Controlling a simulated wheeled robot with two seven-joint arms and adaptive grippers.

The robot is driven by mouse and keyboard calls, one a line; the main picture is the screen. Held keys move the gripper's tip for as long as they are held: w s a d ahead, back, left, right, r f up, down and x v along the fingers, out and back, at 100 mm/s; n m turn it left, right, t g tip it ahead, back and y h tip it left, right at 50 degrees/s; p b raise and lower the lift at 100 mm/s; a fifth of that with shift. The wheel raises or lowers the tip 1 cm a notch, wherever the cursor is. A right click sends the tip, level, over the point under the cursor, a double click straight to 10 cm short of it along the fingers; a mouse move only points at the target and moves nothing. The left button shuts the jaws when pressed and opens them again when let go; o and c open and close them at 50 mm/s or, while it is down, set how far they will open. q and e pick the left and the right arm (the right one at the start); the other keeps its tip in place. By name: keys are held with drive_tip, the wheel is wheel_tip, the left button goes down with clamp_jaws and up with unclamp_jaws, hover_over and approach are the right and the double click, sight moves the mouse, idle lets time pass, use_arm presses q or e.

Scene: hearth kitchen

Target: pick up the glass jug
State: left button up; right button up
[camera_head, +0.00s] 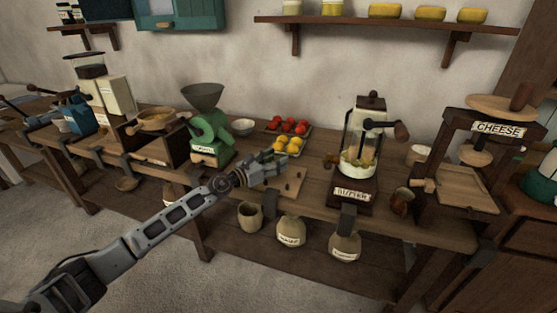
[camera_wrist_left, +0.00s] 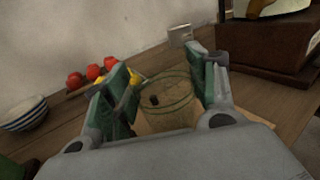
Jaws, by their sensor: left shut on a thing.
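The glass jug (camera_wrist_left: 168,103) is a see-through, greenish, round vessel. In the left wrist view it stands between the two green-padded fingers of my left gripper (camera_wrist_left: 163,88), which is shut on it. In the head view my left gripper (camera_head: 265,167) is over the wooden workbench, at a small board (camera_head: 291,184). There the jug is hard to make out behind the fingers. I cannot tell whether the jug's base touches the board. My right gripper is in neither view.
Behind the gripper are trays of red tomatoes (camera_head: 287,126) and yellow fruit (camera_head: 288,145). A green grinder (camera_head: 208,133) stands to the left, a butter churn (camera_head: 359,150) to the right, and a cheese press (camera_head: 470,165) farther right. A striped bowl (camera_wrist_left: 22,113) is at the left.

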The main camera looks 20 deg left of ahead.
use_arm(q)
drive_tip(key=shift+v, duration=0.9)
drive_tip(key=b+v, duration=0.1)
drive_tip(key=v, duration=0.2)
drive_tip(key=shift+s+a, duration=0.1)
drive_tip(key=shift+s, duration=0.05)
drive_tip(key=shift+s+a+f, duration=0.1)
drive_tip(key=shift+s+a, duration=0.25)
drive_tip(key=shift+s, duration=0.25)
drive_tip(key=shift+s+a+b, duration=0.35)
drive_tip(key=shift+s+a, duration=0.05)
drive_tip(key=shift+s, duration=0.2)
drive_tip(key=shift+b+v, duration=0.3)
drive_tip(key=shift+v, duration=0.95)
drive_tip(key=b+v, duration=0.1)
drive_tip(key=v, duration=0.4)
drive_tip(key=shift+s+a, duration=0.15)
drive_tip(key=shift+s, duration=0.1)
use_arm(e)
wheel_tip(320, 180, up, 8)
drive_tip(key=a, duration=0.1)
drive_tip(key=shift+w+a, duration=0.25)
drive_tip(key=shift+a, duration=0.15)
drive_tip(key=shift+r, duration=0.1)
